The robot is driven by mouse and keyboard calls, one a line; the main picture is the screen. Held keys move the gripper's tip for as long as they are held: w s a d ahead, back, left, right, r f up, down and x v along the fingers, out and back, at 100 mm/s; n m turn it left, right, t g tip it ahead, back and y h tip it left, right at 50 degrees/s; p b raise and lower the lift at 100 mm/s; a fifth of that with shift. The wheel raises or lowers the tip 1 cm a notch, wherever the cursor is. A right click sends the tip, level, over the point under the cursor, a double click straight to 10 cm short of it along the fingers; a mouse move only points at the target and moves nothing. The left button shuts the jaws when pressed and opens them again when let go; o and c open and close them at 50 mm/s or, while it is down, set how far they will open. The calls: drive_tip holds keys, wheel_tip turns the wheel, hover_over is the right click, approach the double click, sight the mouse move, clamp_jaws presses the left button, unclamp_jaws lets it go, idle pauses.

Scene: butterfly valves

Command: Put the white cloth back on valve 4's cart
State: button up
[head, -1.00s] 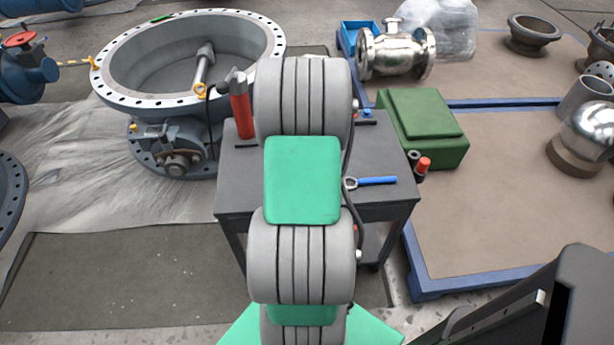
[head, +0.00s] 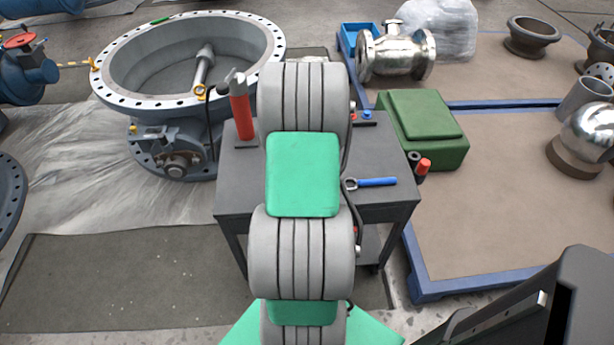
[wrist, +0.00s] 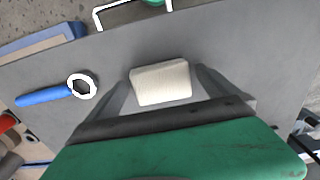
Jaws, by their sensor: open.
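The white cloth (wrist: 161,83) is a small folded block in the wrist view, on or just above the cart's grey top. My gripper (wrist: 160,76) is open, with one finger on each side of the cloth; I cannot tell whether they touch it. The cart (head: 245,185) has a dark grey top and stands in the middle of the head view, and its top (wrist: 270,50) fills most of the wrist view. In the head view my arm hides the cloth, my gripper and the middle of the cart top.
A blue-handled wrench (head: 372,182) lies on the cart, left of the cloth in the wrist view (wrist: 50,96). A red cylindrical tool (head: 241,112) stands at the cart's left back. A large butterfly valve (head: 185,95) is behind left. A green case (head: 425,130) is to the right.

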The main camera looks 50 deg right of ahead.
wheel_tip(320, 180, up, 12)
drive_tip(key=w+a+r+n+t, duration=0.1)
drive_tip(key=w+a+r+n, duration=0.15)
drive_tip(key=a, duration=0.75)
drive_tip(key=w+a+r+n, duration=0.2)
drive_tip(key=w+a+n, duration=0.15)
drive_tip(key=a, duration=0.65)
drive_tip(key=s+a+n, duration=0.2)
drive_tip(key=a, duration=0.6)
drive_tip(key=s+a+f+n+t, duration=0.1)
drive_tip(key=s+a+n, duration=0.1)
drive_tip(key=a, duration=0.6)
drive_tip(key=shift+s+a+p, duration=0.2)
drive_tip(key=shift+s+p, duration=0.15)
drive_tip(key=shift+s, duration=0.3)
wheel_tip(320, 180, up, 10)
drive_tip(key=w+p, duration=0.1)
drive_tip(key=p, duration=0.6)
drive_tip(key=shift+w+t, duration=0.35)
drive_tip(key=shift+t, duration=0.05)
drive_tip(key=shift+f, duration=0.1)
